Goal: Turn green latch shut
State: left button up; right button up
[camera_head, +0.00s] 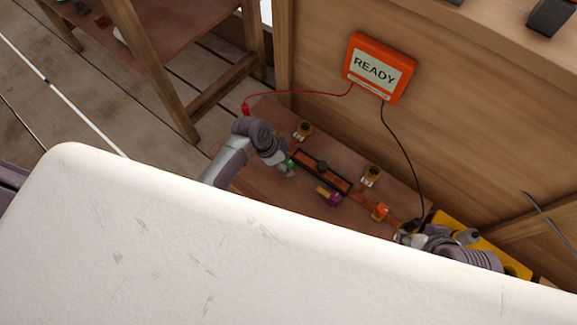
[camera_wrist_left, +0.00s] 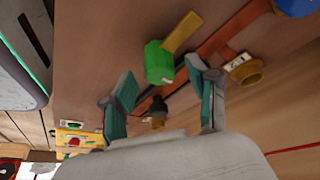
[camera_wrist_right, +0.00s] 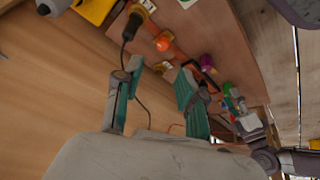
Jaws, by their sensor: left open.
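The green latch (camera_wrist_left: 158,62), with a yellow handle (camera_wrist_left: 182,32), sits on the brown bench top (camera_head: 262,184). My left gripper (camera_wrist_left: 163,92) is open in the left wrist view, its fingers on either side below the latch with a visible gap. In the head view the green latch (camera_head: 289,164) is small and partly covered by my left gripper (camera_head: 284,168). It also shows in the right wrist view (camera_wrist_right: 228,89), close to my left gripper (camera_wrist_right: 246,122). My right gripper (camera_wrist_right: 158,74) is open and empty near the bench's other end.
A purple latch (camera_head: 335,199) and an orange latch (camera_head: 380,211) stand along the bench. Brass terminals (camera_head: 303,131) (camera_head: 371,175) stand behind. An orange READY box (camera_head: 380,68) has a red lead to a red clip (camera_head: 246,109) and a black lead. A yellow tray (camera_head: 450,219) is at right.

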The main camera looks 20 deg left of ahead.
pick_arm(q)
jog(key=shift+b+x, duration=0.4)
jog(key=shift+x, duration=0.75)
pick_arm(e)
jog(key=w+t, duration=0.1)
jog(key=w+a+r+t, duration=0.1)
jog(key=w, duration=0.1)
jog(key=w+r+t, duration=0.1)
jog(key=w, duration=0.1)
jog(key=shift+w+a+r+y, duration=0.1)
jog(key=shift+a+y, duration=0.2)
jog(key=shift+a, duration=0.1)
pick_arm(q)
grip_shut()
